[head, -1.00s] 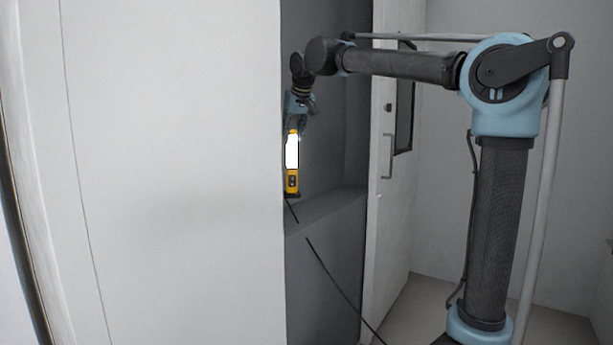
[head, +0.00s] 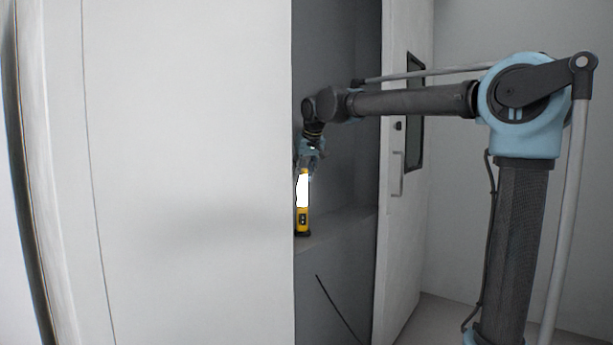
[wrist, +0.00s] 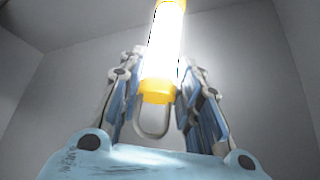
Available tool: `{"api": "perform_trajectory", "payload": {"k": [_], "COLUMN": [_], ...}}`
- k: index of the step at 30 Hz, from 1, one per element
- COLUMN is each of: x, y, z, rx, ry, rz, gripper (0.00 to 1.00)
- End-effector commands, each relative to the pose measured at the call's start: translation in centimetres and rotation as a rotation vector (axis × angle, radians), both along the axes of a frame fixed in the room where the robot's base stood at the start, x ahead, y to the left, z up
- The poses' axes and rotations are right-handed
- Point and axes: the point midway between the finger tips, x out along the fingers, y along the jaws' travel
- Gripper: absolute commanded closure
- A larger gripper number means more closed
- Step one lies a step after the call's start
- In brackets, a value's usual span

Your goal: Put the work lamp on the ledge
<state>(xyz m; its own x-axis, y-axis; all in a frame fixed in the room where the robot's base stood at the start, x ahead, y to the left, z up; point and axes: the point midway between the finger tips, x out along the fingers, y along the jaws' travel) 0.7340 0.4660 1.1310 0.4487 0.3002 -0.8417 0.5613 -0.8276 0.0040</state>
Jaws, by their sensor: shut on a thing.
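The work lamp (head: 302,218) is upright, yellow with a bright white lit panel and a dark foot. In the head view its foot is at the ledge (head: 345,226) in the grey recess, near the left side of the opening; I cannot tell whether it touches. My gripper (head: 307,168) is shut on the lamp's upper end from above. In the wrist view the glowing lamp (wrist: 163,45), with its yellow end and a metal hook loop, lies between the fingers of my gripper (wrist: 160,78). The glare and the fingers hide the exact contact.
A large white panel (head: 190,170) borders the recess on the left and hides part of it. A white door (head: 408,230) with a handle stands on the right. The ledge to the right of the lamp is bare. A dark cable (head: 338,305) hangs below the ledge.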

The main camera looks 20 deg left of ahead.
Motion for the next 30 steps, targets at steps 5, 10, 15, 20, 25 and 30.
{"api": "perform_trajectory", "payload": {"k": [5, 10, 15, 20, 25, 30], "x": [0.0, 0.0, 0.0, -0.8, -2.2, -3.7], "y": [0.0, 0.0, 0.0, -0.5, -1.4, -2.4], "z": [-0.1, -0.1, 0.1, 1.4, 4.1, 6.8], "rx": [0.000, 0.000, 0.000, 0.000, 0.001, 0.000], "ry": [0.000, 0.000, 0.000, 0.000, 0.000, 0.000], "rz": [0.000, 0.000, 0.000, 0.000, 0.001, 0.001], "gripper": [0.48, 0.48, 0.48, 0.48, 0.48, 0.48]}}
